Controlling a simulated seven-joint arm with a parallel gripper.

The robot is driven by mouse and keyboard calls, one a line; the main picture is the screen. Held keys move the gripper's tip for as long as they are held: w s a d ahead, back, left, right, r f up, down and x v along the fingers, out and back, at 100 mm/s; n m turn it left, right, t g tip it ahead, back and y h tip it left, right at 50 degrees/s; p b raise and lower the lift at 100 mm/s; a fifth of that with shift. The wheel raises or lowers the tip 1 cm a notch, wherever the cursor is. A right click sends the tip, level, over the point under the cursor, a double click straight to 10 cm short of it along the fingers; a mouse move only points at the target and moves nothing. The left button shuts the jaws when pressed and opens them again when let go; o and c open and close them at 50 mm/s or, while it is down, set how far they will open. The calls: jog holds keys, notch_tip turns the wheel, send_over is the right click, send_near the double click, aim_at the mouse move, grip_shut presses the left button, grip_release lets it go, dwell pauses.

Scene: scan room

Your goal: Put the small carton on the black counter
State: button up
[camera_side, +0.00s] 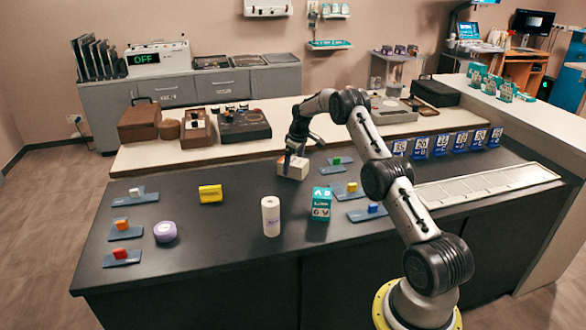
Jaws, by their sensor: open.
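A small carton (296,170), pale on top with a brownish front, sits at the back of the black counter (235,245), close to the edge of the cream surface behind it. I cannot tell exactly how its underside meets the counter. My gripper (291,158) points down at the carton's top left, with a dark finger overlapping it in the picture. The jaws are open; whether they straddle or touch the carton is unclear.
A teal lettered box (321,204), white roll (271,216), yellow block (210,194) and purple round container (165,232) stand on the counter. Blue trays with small coloured blocks lie at left and right. The front middle is clear.

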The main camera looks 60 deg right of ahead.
aim_at(292, 160)
jog(key=shift+f, duration=0.1)
dwell(0.3)
grip_shut()
jog(key=shift+w+v, duration=0.15)
jog(key=shift+v, duration=0.9)
jog(key=shift+w+v, duration=0.15)
jog(key=shift+v, duration=0.9)
jog(key=s+a+r, duration=0.8)
jog(key=s+r, duration=0.1)
jog(key=s, duration=0.1)
jog(key=w+a+r+m, duration=0.1)
jog(key=w+a, duration=0.1)
jog(key=a, duration=1.1)
jog(key=w+a+m, duration=0.2)
jog(key=a, duration=1.1)
jog(key=shift+r+h, duration=0.3)
jog(key=shift+r, duration=0.1)
